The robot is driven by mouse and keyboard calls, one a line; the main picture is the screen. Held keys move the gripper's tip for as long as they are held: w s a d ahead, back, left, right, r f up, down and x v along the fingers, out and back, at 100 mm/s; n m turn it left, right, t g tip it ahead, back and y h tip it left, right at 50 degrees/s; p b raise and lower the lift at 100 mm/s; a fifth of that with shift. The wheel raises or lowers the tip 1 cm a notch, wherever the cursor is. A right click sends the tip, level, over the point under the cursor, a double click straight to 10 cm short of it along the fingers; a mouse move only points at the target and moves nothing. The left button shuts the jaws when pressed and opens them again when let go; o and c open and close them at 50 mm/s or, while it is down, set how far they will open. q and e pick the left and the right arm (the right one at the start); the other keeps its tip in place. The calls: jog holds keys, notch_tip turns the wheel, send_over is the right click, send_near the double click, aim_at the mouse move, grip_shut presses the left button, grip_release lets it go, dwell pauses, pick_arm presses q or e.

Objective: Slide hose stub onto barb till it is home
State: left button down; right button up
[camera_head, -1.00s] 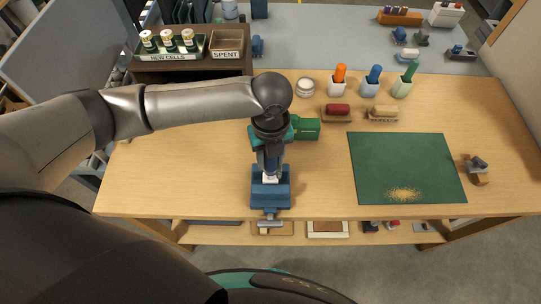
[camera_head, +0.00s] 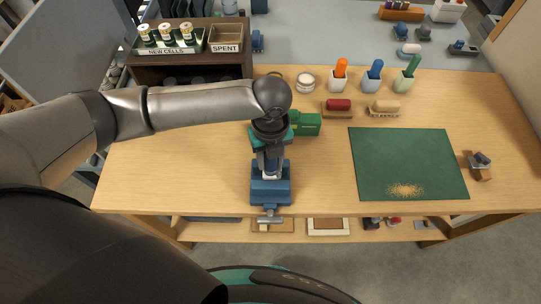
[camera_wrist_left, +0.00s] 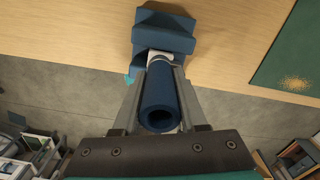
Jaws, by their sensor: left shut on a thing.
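A blue hose stub (camera_wrist_left: 157,95) lies lengthwise between the two fingers of my left gripper (camera_wrist_left: 158,100), its hollow near end facing the wrist camera. The gripper is shut on it. At the stub's far end is a white fitting (camera_wrist_left: 152,57), probably the barb, in the jaws of a blue vise (camera_wrist_left: 166,36). Stub and fitting look lined up and meeting, but I cannot tell how far one covers the other. In the head view my left gripper (camera_head: 270,163) points down over the vise (camera_head: 270,190) at the bench's front edge. My right gripper is not in view.
A green object (camera_head: 306,124) stands on the bench close behind my gripper. A green mat (camera_head: 408,165) lies to the right, with brushes (camera_head: 338,108) and cups (camera_head: 371,83) behind it. A rack with cells (camera_head: 168,40) stands at back left. The bench (camera_head: 180,170) left of the vise is bare.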

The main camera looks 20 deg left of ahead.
pick_arm(q)
jog(key=shift+f, duration=0.6)
jog(key=shift+c, duration=1.8)
grip_release()
jog(key=shift+r, duration=0.1)
notch_tip(320, 180, up, 5)
jog(key=p, duration=0.5)
jog(key=shift+r, duration=0.15)
jog(key=shift+r+p, duration=0.8)
jog(key=shift+r, duration=0.5)
